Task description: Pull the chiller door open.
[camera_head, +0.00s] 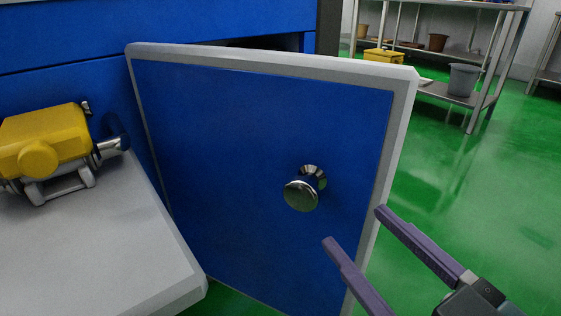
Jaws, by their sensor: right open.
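The chiller door (230,160) is a blue panel with a light grey frame. It stands partly open, with a dark gap above its top edge into the blue chiller body (200,20). A round shiny metal knob (302,195) sticks out from the right half of the door. My right gripper (352,228) is open and empty, with its two purple fingers apart at the lower right. The fingertips are below and to the right of the knob, close to the door's right edge; I cannot tell whether they touch it. My left gripper is not in view.
A grey worktop (90,250) with a yellow device (45,145) stands at the left, near the door's left edge. A metal shelf rack (480,105) with buckets and a yellow box stands at the back right. Green floor (450,200) lies open to the right.

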